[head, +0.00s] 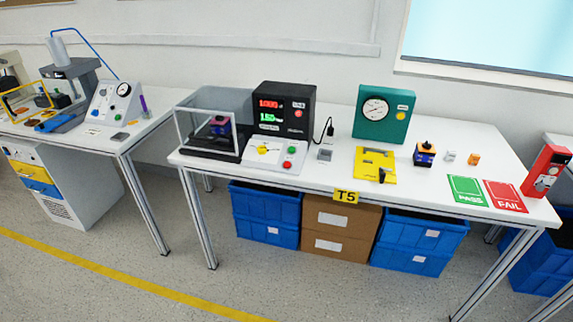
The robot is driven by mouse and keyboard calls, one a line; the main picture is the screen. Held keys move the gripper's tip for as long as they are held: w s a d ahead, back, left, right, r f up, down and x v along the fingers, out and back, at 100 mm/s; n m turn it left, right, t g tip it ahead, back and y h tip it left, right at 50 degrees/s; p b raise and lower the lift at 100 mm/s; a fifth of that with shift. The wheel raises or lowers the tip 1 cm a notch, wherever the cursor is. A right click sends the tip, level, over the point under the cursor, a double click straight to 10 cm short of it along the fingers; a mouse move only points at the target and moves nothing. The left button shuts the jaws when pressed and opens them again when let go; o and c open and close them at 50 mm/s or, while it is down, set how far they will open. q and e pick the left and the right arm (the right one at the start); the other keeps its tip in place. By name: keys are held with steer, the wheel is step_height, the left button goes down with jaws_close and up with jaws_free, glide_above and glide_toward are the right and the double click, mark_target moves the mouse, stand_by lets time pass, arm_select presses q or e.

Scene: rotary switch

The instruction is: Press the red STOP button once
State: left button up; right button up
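A light grey control box (274,157) stands near the front edge of the white bench, left of its middle. It carries a yellow dial face with a knob (263,149) on the left. On its right side are a green button (292,150) and, nearer the front, a red button (287,164). The lettering beside the buttons is too small to read. Nothing touches or covers the red button. Neither of my grippers is in view.
A clear-walled test enclosure (208,132) stands left of the box, and a black power supply (285,108) with red and green displays behind it. A yellow fixture (375,165), teal gauge box (384,113) and PASS (467,190) and FAIL (505,196) mats lie to the right.

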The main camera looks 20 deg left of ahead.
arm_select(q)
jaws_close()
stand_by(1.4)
